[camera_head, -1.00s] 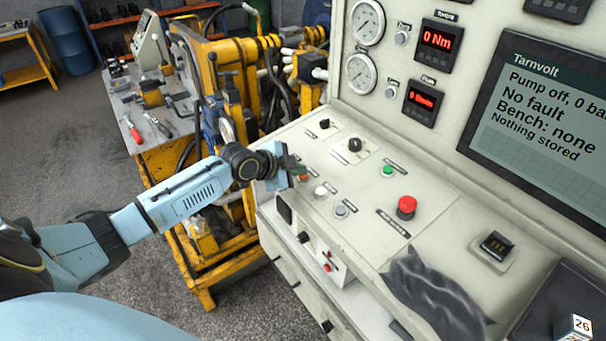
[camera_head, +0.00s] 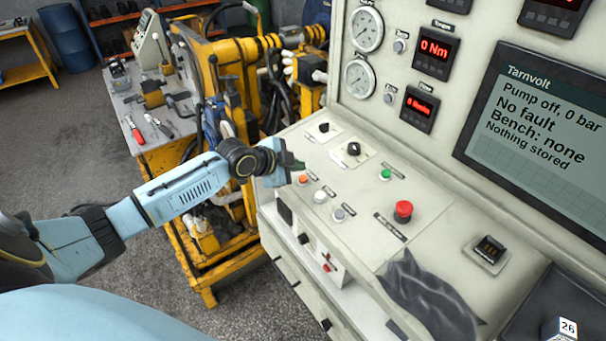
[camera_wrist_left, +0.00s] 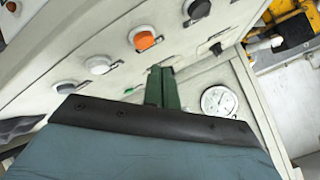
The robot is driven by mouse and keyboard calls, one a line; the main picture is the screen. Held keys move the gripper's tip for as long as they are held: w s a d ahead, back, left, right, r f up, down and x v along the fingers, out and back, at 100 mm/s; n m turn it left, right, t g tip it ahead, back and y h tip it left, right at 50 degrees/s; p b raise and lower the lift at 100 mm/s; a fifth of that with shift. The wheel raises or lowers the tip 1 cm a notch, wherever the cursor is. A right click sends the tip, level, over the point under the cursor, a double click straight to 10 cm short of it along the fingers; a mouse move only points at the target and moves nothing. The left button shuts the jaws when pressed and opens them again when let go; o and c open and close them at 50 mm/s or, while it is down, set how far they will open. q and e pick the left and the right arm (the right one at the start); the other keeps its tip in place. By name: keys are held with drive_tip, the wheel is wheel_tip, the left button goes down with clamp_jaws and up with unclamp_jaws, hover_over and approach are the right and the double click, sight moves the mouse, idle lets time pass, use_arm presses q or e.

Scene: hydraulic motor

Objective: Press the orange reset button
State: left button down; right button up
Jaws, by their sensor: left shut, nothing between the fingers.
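The orange button (camera_head: 303,179) sits at the left end of a row on the sloped bench panel, beside a white and a grey button. It also shows in the left wrist view (camera_wrist_left: 146,38), uncovered, just beyond the fingertips. My left gripper (camera_head: 298,165) is shut and empty, its green fingers beside the orange button on the far side in the head view. In the left wrist view its fingers (camera_wrist_left: 161,75) point toward the panel, a little to one side of the button. I cannot tell whether they touch the panel. My right gripper is not in view.
A white button (camera_head: 320,196), a grey button (camera_head: 338,215), a green button (camera_head: 385,174), a red mushroom button (camera_head: 403,210) and a black knob (camera_head: 353,148) are close by. The screen (camera_head: 545,130) reads pump off, no fault. A dark cloth (camera_head: 430,295) lies at the panel's front.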

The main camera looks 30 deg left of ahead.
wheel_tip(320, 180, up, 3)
drive_tip(key=p, duration=0.2)
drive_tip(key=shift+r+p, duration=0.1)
drive_tip(key=shift+p, duration=0.2)
idle(0.5)
